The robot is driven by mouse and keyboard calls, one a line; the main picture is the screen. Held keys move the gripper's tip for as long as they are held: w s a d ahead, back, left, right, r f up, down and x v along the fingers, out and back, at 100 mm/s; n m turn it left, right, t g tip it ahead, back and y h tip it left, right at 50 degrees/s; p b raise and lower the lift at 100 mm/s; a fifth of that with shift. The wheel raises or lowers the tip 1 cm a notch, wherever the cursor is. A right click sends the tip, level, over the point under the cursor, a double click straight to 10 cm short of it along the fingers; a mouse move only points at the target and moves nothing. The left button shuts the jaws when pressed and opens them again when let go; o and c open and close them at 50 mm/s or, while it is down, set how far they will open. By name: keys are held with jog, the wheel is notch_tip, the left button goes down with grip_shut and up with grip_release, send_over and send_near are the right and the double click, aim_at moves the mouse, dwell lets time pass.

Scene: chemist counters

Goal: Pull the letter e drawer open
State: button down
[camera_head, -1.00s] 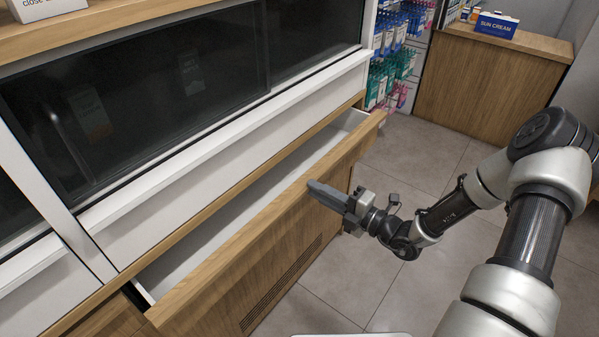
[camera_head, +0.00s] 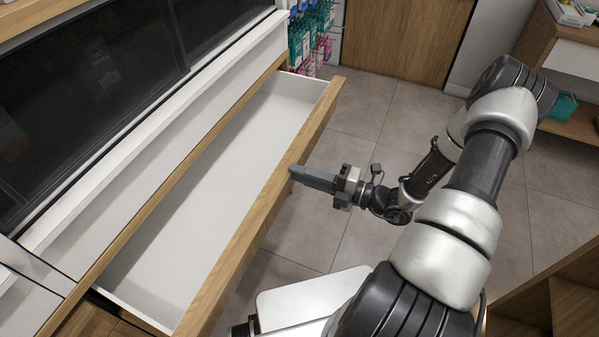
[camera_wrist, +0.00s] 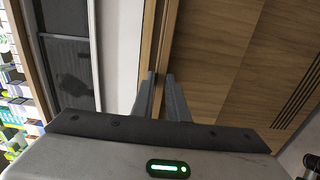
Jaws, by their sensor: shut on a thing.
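The drawer (camera_head: 215,190) is a long white tray with a wooden front (camera_head: 262,215). It stands well out from the counter and looks empty inside in the head view. My gripper (camera_head: 297,172) is at the top edge of the wooden front, around the middle of its length. In the wrist view my gripper (camera_wrist: 160,85) has one finger on each side of the thin front panel (camera_wrist: 157,98), shut on it. No letter label shows on the drawer in these views.
The counter's dark glass cabinet (camera_head: 85,85) rises behind the drawer. Hanging coloured goods (camera_head: 312,30) and a wooden counter (camera_head: 408,40) stand at the back. Another wooden unit (camera_head: 560,295) is at the lower right. Tiled floor (camera_head: 400,265) lies free between.

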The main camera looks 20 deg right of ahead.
jog(key=c, duration=1.7)
grip_release()
jog(key=shift+c, duration=0.2)
jog(key=v, duration=1.7)
jog(key=shift+p, duration=0.3)
jog(key=shift+s+d+f, duration=0.1)
jog(key=shift+s, duration=0.05)
